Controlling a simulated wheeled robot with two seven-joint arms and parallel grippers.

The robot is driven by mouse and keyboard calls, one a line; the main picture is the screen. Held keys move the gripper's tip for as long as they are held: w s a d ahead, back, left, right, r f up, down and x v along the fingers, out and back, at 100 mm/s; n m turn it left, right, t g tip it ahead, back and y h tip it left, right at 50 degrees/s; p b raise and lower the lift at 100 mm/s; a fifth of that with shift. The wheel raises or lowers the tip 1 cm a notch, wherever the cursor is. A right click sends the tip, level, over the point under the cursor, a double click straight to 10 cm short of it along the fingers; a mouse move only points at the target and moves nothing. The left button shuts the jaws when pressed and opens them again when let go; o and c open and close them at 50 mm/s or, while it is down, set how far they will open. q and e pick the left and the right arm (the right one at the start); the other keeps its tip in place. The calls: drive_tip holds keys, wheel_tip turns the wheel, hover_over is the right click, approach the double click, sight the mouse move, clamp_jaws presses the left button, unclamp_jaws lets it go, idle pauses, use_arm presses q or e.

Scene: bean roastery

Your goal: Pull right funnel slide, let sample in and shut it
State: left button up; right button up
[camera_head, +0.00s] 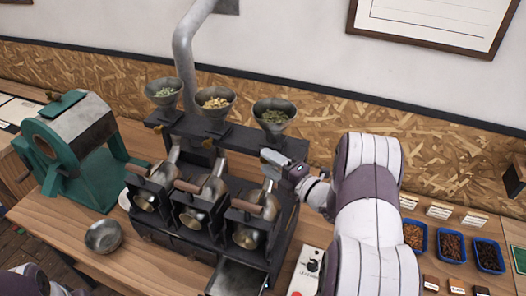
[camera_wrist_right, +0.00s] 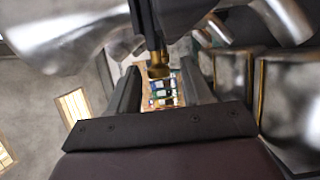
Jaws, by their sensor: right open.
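The right funnel (camera_head: 275,117) is a metal cone holding greenish beans, mounted on the dark rail above the roaster bank. My right gripper (camera_head: 273,160) is just below it, pointing left, its jaws open. In the right wrist view a brass knob (camera_wrist_right: 158,68) on a dark stem sits between the two spread fingers, with no clear contact on it. The right funnel's slide is hidden behind my gripper in the head view. My left gripper is not in view.
The middle funnel (camera_head: 215,104) and left funnel (camera_head: 163,94) also hold beans. Below stand the roasters with wooden handles (camera_head: 245,206). A metal bowl (camera_head: 103,236) and green machine (camera_head: 80,150) are at left. Blue trays (camera_head: 451,245) and a white control box (camera_head: 308,269) are at right.

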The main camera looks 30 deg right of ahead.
drive_tip(key=shift+w+a+r, duration=0.2)
drive_tip(key=shift+w+a, duration=0.1)
drive_tip(key=shift+w, duration=0.25)
drive_tip(key=shift+w+a+p, duration=0.1)
drive_tip(key=shift+w+p, duration=0.2)
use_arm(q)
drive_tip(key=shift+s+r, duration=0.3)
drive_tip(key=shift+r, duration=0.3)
use_arm(e)
drive_tip(key=shift+w+f, duration=0.15)
drive_tip(key=shift+w, duration=0.05)
clamp_jaws()
drive_tip(key=s+a, duration=0.2)
drive_tip(key=shift+s+a, duration=0.1)
drive_tip(key=shift+a, duration=0.3)
unclamp_jaws()
drive_tip(key=shift+d, duration=0.1)
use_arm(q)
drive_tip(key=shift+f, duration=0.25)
